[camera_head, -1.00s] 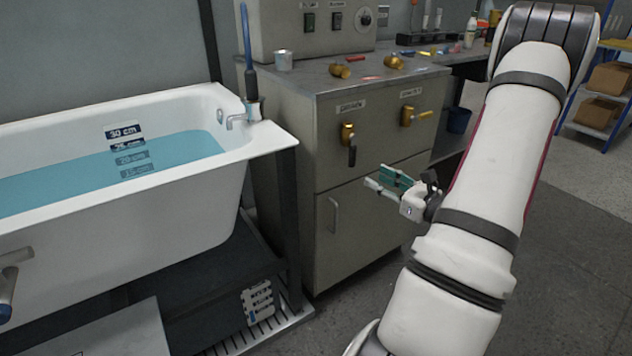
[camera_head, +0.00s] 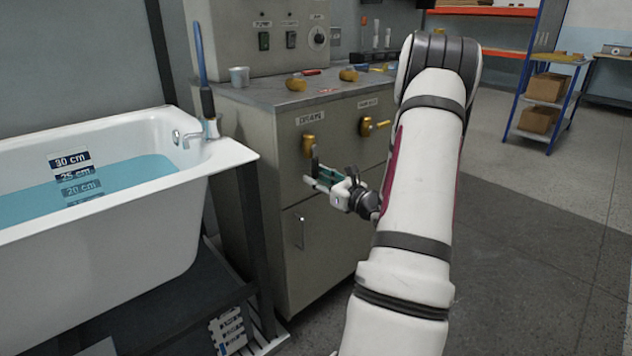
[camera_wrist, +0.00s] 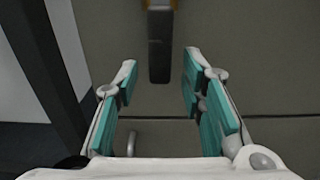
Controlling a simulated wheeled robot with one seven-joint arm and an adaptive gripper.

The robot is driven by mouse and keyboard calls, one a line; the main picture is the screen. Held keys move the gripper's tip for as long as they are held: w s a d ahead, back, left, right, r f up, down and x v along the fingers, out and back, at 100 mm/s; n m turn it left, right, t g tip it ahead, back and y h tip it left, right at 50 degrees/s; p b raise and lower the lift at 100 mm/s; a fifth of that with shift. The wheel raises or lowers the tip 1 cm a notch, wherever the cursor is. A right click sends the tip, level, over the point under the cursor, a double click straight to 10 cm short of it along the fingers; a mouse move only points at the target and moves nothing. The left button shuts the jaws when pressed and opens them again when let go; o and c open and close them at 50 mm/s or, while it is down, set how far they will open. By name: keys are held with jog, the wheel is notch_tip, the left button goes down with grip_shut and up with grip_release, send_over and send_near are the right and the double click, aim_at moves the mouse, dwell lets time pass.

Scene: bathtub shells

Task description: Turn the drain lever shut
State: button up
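The drain lever (camera_head: 314,158) is a dark handle hanging straight down from a brass valve (camera_head: 308,143) under a label that seems to read DRAIN, on the grey cabinet front. My gripper (camera_head: 318,179) is at the handle's lower end in the head view. In the wrist view the dark handle (camera_wrist: 160,48) points down at the top centre, between the lines of my two teal-padded fingers (camera_wrist: 159,85). The fingers are wide apart, with a gap on both sides of the handle. The handle's end lies just beyond or level with the fingertips; I cannot tell exactly.
A second brass valve (camera_head: 368,126) with a sideways yellow handle sits to the right. The white bathtub (camera_head: 150,215) with blue water stands left of the cabinet. A dark frame post (camera_head: 250,220) stands between them. A cabinet door handle (camera_head: 299,231) is below. Open floor lies right.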

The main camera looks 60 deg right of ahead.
jog(key=shift+w+d, duration=0.15)
jog(key=shift+w, duration=0.4)
grip_shut()
